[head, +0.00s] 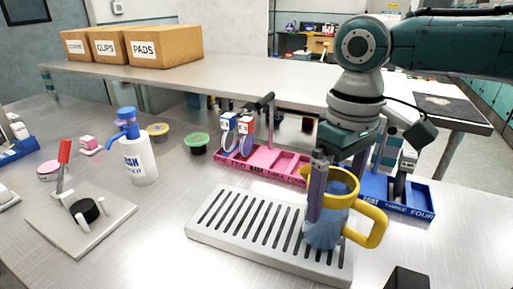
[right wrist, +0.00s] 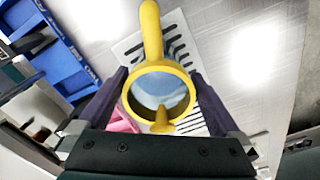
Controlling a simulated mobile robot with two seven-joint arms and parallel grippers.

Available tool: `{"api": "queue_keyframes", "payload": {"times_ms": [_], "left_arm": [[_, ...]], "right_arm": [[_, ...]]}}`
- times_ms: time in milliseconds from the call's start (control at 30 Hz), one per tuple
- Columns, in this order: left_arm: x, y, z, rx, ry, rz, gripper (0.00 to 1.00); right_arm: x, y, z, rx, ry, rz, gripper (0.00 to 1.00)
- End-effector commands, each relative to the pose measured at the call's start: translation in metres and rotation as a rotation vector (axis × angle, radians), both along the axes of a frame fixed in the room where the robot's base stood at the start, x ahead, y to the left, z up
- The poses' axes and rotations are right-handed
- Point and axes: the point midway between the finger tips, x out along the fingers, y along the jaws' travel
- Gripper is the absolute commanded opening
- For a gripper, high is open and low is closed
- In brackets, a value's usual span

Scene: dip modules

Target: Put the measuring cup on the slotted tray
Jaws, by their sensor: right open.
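The measuring cup (head: 325,226) is translucent blue with a yellow rim and a yellow handle pointing right. It appears upright on the right end of the grey slotted tray (head: 212,232). In the right wrist view I look down into the cup (right wrist: 160,88), with the slotted tray (right wrist: 130,48) beneath it. My right gripper (head: 338,188) is open and points down around the cup, one finger on each side. Its fingers also flank the cup in the right wrist view (right wrist: 161,90). The far finger is partly hidden behind the cup in the head view. My left gripper is not in view.
A pink compartment tray (head: 262,170) stands behind the slotted tray, and a blue one (head: 408,203) behind right. A white bottle with a blue pump (head: 138,160) and a grey board with posts (head: 48,226) stand left. The slotted tray's left part is clear.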

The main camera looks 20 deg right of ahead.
Motion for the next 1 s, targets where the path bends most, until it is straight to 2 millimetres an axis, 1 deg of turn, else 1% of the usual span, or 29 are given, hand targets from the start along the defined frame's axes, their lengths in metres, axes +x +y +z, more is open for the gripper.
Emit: {"api": "queue_keyframes", "payload": {"times_ms": [67, 167, 400, 500, 600, 767, 1000], "left_arm": [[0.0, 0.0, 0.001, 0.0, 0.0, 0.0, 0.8], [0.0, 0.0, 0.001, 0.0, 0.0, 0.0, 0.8], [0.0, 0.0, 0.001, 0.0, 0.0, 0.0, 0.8], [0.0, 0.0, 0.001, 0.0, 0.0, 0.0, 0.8], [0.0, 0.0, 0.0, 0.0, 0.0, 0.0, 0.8], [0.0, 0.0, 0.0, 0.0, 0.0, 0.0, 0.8], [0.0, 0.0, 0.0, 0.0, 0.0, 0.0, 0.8]], "right_arm": [[0.0, 0.0, 0.005, 0.0, -0.001, 0.0, 1.0], [0.001, 0.0, 0.02, 0.001, -0.003, 0.0, 1.0], [0.001, 0.0, 0.074, 0.001, -0.005, 0.0, 1.0], [0.001, 0.0, 0.094, 0.001, -0.005, 0.0, 1.0], [0.001, 0.0, 0.109, 0.002, -0.003, -0.001, 1.0], [0.0, 0.0, 0.121, 0.0, -0.001, -0.001, 1.0], [0.0, 0.0, 0.123, 0.001, 0.0, -0.001, 1.0]]}}
